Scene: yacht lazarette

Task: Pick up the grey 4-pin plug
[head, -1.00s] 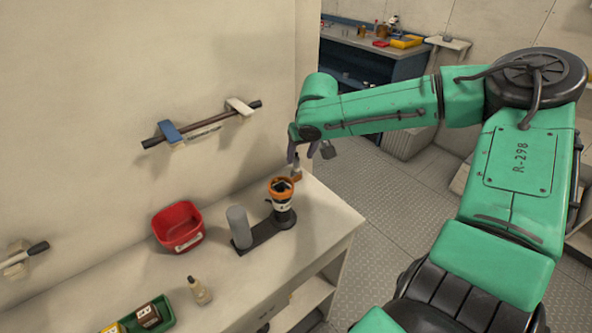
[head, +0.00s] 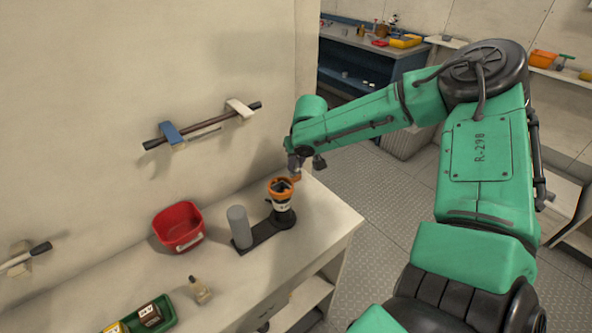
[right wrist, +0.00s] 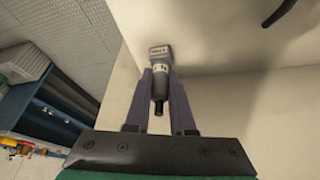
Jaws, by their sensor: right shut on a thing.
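The grey 4-pin plug (right wrist: 160,66) shows in the right wrist view, with a small label on its body and a dark narrow end pointing toward my wrist. It sits between the two purple-grey fingers of my right gripper (right wrist: 160,88), which is shut on it. In the head view my right gripper (head: 296,162) is at the far back corner of the bench, close to the wall. The plug is mostly hidden there, and I cannot tell whether it touches the bench. My left gripper is not in view.
On the bench (head: 325,225) stand an orange-rimmed cup (head: 282,204), a grey cylinder (head: 239,228) on a black base, a red bin (head: 179,228), a small bottle (head: 200,291) and a green tray (head: 163,316). A wall rack (head: 200,127) holds a rod.

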